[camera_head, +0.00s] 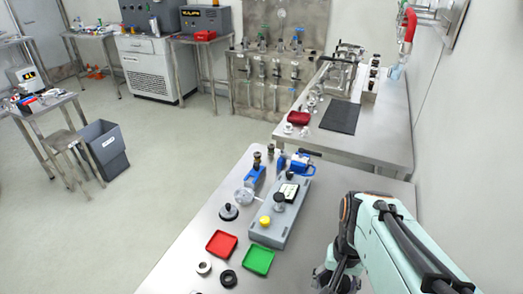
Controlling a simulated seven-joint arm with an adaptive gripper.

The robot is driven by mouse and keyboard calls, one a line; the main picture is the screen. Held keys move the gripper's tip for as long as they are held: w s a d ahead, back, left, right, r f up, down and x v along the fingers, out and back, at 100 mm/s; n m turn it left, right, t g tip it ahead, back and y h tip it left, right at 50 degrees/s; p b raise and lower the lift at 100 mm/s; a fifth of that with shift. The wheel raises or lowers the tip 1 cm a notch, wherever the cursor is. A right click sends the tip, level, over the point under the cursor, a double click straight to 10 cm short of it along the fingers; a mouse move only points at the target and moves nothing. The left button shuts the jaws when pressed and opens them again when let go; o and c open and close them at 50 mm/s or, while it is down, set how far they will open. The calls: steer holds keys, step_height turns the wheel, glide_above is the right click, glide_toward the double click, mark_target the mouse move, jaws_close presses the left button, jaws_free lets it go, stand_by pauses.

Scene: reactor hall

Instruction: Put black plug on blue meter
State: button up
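A dark-topped knob-like piece on a round base (228,211), possibly the black plug, stands on the near steel table left of the grey box. A black ring (228,278) lies near the table's front. Two blue devices stand at the table's back: one (254,176) with dark fittings above it, and one (299,164) behind the grey box. I cannot tell which is the blue meter. My gripper (335,278) is low at the right, over the table and right of the green tray, pointing down. Its fingers are small and partly hidden, so their opening is unclear.
A grey box (270,234) with a gauge and a yellow knob (265,221) stands mid-table. A red tray (221,244), a green tray (258,260) and a light ring (204,267) lie in front. A second table (385,145) stands behind, along the right wall.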

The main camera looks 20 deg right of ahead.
steer(key=shift+s+d+r+m, duration=0.2)
steer(key=shift+s+d+m, duration=0.1)
steer(key=shift+d, duration=0.25)
steer(key=shift+s+d+r+m, duration=0.2)
steer(key=shift+d+m, duration=0.1)
steer(key=shift+d, duration=0.2)
steer(key=w+d+f, duration=0.5)
steer(key=w+f, duration=0.1)
steer(key=w+d+f, duration=0.3)
steer(key=w, duration=0.1)
steer(key=shift+d+f, duration=0.2)
steer(key=shift+d, duration=0.15)
steer(key=shift+w+d+f, duration=0.1)
steer(key=shift+f, duration=0.8)
steer(key=shift+w+d+f, duration=0.1)
steer(key=shift+f, duration=0.8)
steer(key=shift+f, duration=0.2)
steer(key=o, duration=1.2)
steer(key=shift+c, duration=0.2)
